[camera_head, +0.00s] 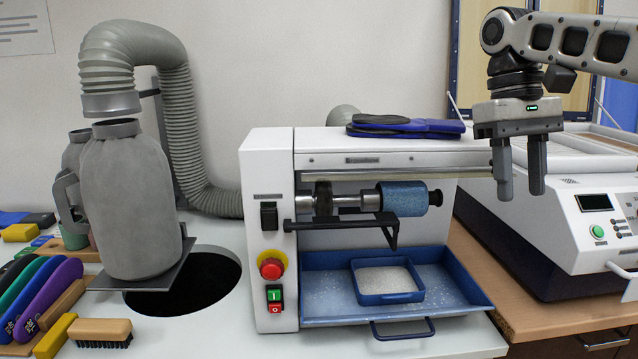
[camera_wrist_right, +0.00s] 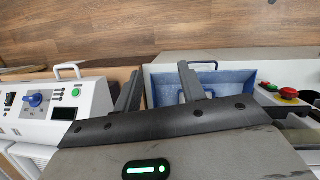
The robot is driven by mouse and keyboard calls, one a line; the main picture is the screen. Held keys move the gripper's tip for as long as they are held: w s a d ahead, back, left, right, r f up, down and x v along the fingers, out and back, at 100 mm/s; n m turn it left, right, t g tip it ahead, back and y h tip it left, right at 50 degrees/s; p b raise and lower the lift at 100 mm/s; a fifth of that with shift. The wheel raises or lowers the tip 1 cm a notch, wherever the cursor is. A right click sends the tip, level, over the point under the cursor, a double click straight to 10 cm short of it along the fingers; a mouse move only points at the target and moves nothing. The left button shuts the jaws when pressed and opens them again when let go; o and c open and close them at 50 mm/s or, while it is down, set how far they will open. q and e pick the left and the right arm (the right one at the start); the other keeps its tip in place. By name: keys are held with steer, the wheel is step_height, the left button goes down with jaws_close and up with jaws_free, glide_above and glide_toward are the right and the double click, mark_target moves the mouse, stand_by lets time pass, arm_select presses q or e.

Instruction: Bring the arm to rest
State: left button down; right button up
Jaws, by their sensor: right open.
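My right gripper (camera_head: 521,172) hangs from the arm that comes in from the upper right in the head view. Its two fingers point down and stand apart, with nothing between them. It is in front of the right end of the white grinding machine (camera_head: 266,180), beside the control panel of another white machine (camera_head: 590,225). In the right wrist view, the gripper's fingers (camera_wrist_right: 158,88) are also apart and empty. My left gripper is not in either view.
Dark and blue insoles (camera_head: 405,126) lie on top of the grinder. A blue tray (camera_head: 455,287) holding a small box of pale granules (camera_head: 386,280) sits below its roller (camera_head: 403,198). A grey dust bag and hose (camera_head: 135,195) stand at left, with colored insoles (camera_head: 50,300) and a brush (camera_head: 100,331).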

steer(key=s+a+f+n+h, duration=0.15)
steer(key=a+f, duration=0.25)
steer(key=f, duration=0.4)
steer(key=s+a+f+n+g, duration=0.1)
steer(key=s+a+f+n, duration=0.2)
steer(key=f, duration=0.5)
steer(key=s+a+f+n+h, duration=0.1)
steer(key=a+f+n, duration=0.2)
steer(key=a+f, duration=0.35)
steer(key=s+a+f+n+t+y, duration=0.25)
steer(key=s+a+f+y, duration=0.45)
steer(key=s+a+f, duration=0.75)
steer(key=s+d+f+m+t+h, duration=0.1)
steer(key=s+d+m+t, duration=0.2)
steer(key=d, duration=0.4)
steer(key=s+d+m+h, duration=0.1)
steer(key=s+d+m, duration=0.25)
steer(key=d, duration=0.45)
steer(key=s+d+f+m+t+h, duration=0.1)
steer(key=s+d+m+t, duration=0.1)
steer(key=d+m, duration=0.35)
steer(key=w+a+f+n+t+y, duration=0.1)
steer(key=w+a+f+t, duration=0.1)
steer(key=f, duration=0.3)
steer(key=w+a+f+n+t+y, duration=0.1)
steer(key=w+a+f+t, duration=0.1)
steer(key=w+f+t, duration=0.2)
steer(key=shift+f, duration=0.5)
